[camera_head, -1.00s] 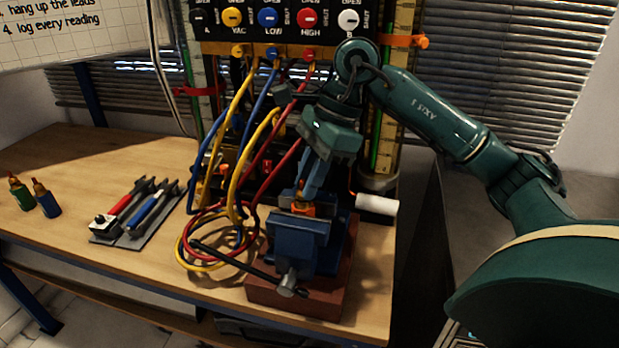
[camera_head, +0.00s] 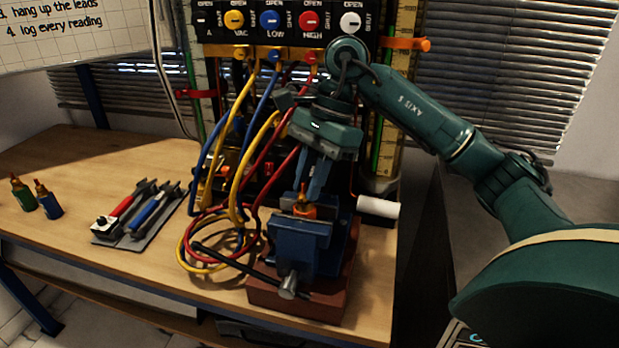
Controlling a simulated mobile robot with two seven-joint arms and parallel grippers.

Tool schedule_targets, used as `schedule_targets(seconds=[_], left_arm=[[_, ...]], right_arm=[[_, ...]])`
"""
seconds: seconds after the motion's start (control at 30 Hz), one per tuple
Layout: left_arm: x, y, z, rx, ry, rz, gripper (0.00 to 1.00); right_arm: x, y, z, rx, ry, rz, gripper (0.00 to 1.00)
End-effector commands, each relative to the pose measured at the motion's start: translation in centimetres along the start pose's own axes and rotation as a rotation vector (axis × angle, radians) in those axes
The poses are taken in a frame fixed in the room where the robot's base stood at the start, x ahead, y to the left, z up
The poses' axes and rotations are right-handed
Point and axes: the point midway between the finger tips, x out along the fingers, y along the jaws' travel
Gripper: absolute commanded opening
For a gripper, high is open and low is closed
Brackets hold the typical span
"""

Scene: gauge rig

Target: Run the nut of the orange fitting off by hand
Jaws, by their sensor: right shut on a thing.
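The orange fitting (camera_head: 304,211) sits upright in the jaws of the blue vise (camera_head: 299,241), with a brass-coloured tip standing up from it. My right gripper (camera_head: 305,202) points down from above and is shut on the fitting's upper part. Its fingers hide some of the fitting, so I cannot tell the nut apart from the body. My left gripper is not in view.
The vise stands on a red-brown block (camera_head: 322,303) near the bench's front right edge. Coiled hoses (camera_head: 187,252) lie left of it. Wrenches on a grey mat (camera_head: 124,236) and two small bottles (camera_head: 48,200) stand further left. A white roll (camera_head: 378,207) is right of the vise.

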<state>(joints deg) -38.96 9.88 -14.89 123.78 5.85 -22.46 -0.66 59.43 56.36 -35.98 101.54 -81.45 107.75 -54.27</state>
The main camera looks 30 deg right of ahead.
Motion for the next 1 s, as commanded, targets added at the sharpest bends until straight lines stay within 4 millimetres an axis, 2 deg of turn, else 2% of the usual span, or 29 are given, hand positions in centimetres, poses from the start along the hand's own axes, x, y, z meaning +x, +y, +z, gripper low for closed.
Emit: schedule_targets(seconds=[0.07, 0.1, 0.37, 0.6, 0.73, 0.87, 1.0], left_arm=[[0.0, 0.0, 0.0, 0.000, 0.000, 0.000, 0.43], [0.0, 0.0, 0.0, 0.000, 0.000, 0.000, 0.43], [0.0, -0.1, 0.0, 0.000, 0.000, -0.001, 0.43], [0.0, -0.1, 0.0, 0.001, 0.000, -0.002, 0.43], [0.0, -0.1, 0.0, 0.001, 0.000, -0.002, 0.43], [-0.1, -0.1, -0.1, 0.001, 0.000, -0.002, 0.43], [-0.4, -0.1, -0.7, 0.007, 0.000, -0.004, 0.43]], right_arm=[[0.1, 0.0, 0.0, 0.001, 0.002, 0.003, 0.00], [0.1, 0.0, 0.0, 0.001, 0.002, 0.003, 0.21], [0.1, 0.0, 0.0, 0.002, 0.001, 0.001, 0.42], [-0.1, 0.0, 0.0, 0.002, 0.001, 0.000, 0.42], [-1.1, -0.1, 0.0, 0.003, 0.001, -0.002, 0.42], [-3.6, -0.1, 0.1, 0.002, 0.000, -0.005, 0.42], [-7.2, -0.1, 0.1, 0.003, 0.002, -0.005, 0.42]])
